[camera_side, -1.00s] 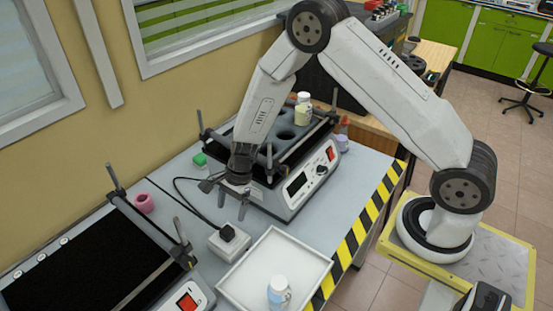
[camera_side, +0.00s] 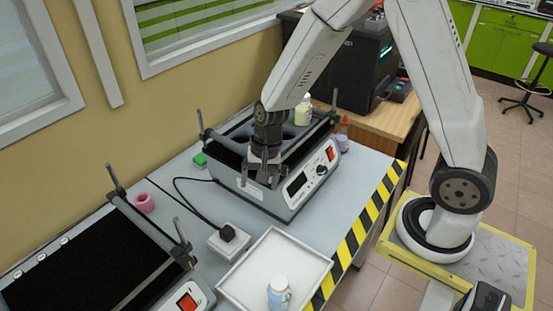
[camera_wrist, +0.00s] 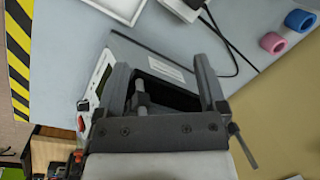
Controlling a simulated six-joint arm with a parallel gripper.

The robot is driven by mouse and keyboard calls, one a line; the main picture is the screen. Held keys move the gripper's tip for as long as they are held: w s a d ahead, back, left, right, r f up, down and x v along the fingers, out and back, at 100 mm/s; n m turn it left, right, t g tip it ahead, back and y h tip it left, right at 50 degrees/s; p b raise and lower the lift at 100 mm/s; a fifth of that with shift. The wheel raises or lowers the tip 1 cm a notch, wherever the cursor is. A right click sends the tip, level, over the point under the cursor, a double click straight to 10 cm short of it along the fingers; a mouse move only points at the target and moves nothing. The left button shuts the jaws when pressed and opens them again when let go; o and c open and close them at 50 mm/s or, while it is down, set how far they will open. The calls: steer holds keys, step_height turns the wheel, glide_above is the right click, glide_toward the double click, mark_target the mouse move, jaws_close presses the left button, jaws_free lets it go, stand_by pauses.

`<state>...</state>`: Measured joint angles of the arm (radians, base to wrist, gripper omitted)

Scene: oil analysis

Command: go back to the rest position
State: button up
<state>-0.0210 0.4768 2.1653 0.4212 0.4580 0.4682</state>
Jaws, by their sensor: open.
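My gripper (camera_side: 262,178) is open and points down in the side view, in front of the near left part of the shaker (camera_side: 290,208) with the display and red switch. In the wrist view my gripper (camera_wrist: 162,72) shows two spread fingers with nothing between them. The shaker also shows in the wrist view (camera_wrist: 140,50), partly hidden behind the fingers. A white bottle with a yellowish label (camera_side: 303,112) stands on the shaker's far side. My arm hides part of the shaker's top.
A white tray (camera_side: 247,293) with a white and blue bottle (camera_side: 279,293) lies at the front. A power box (camera_side: 228,243) with a cable sits left of it. A second shaker (camera_side: 85,270) stands at left, with a pink ring (camera_side: 144,203) near it.

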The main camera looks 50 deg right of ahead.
steer(key=s+d+r+n+t+h, duration=0.1)
steer(key=s+d+r+n, duration=0.3)
steer(key=s+n, duration=0.5)
steer(key=shift+r+t+h, duration=0.4)
steer(key=shift+r+h, duration=0.1)
steer(key=shift+r, duration=0.85)
